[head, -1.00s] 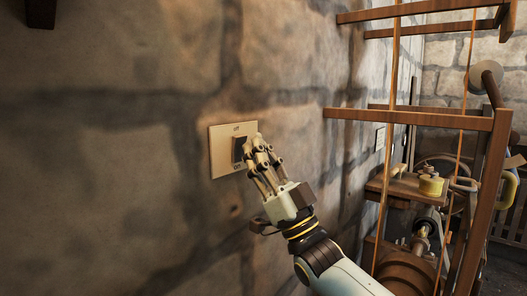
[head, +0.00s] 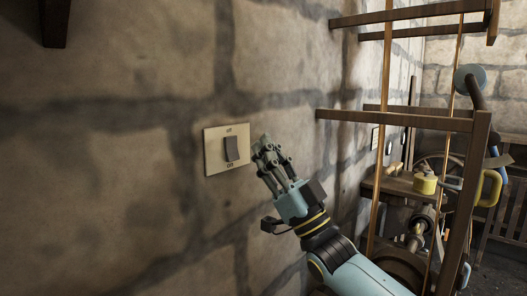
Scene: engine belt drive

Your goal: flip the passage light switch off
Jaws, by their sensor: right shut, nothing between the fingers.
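The passage light switch is a cream plate (head: 213,157) on the stone wall, left of centre in the head view. My right gripper (head: 264,147) is just right of the plate, apart from the rocker. Its fingers are shut together and hold nothing. The rocker shows whole. My left gripper is not in view.
A wooden frame (head: 396,113) with upright belts stands at the right. Behind it is a bench (head: 399,187) with a yellow spool (head: 425,184) and machinery. A dark bracket (head: 54,22) hangs at the top left. The wall around the switch is bare.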

